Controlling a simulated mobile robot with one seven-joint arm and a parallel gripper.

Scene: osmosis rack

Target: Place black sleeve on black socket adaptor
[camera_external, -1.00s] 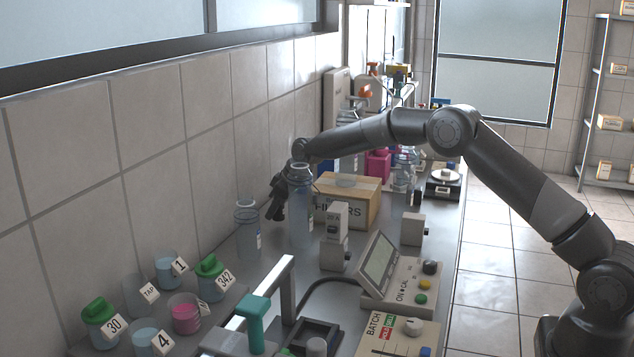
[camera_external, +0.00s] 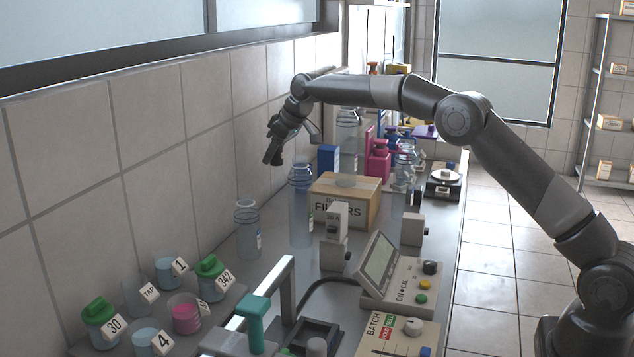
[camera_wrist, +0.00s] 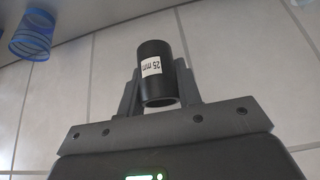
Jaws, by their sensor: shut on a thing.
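The black sleeve (camera_wrist: 158,88), a short hollow tube with a white "25 mm" label, sits between the fingers of my gripper in the wrist view. My gripper (camera_external: 272,152) is shut on it and points downward in the external view, raised above the bench near the tiled wall. It is above and between the two clear bottles in the picture. The sleeve cannot be told apart from the dark fingers in the external view. I cannot make out the black socket adaptor in either view.
Below my gripper stand a clear bottle (camera_external: 248,235) and a taller one (camera_external: 301,215). A cardboard box (camera_external: 363,207), grey devices and a control panel (camera_external: 378,262) crowd the bench to the right. A blue ringed vessel (camera_wrist: 31,36) shows in the wrist view.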

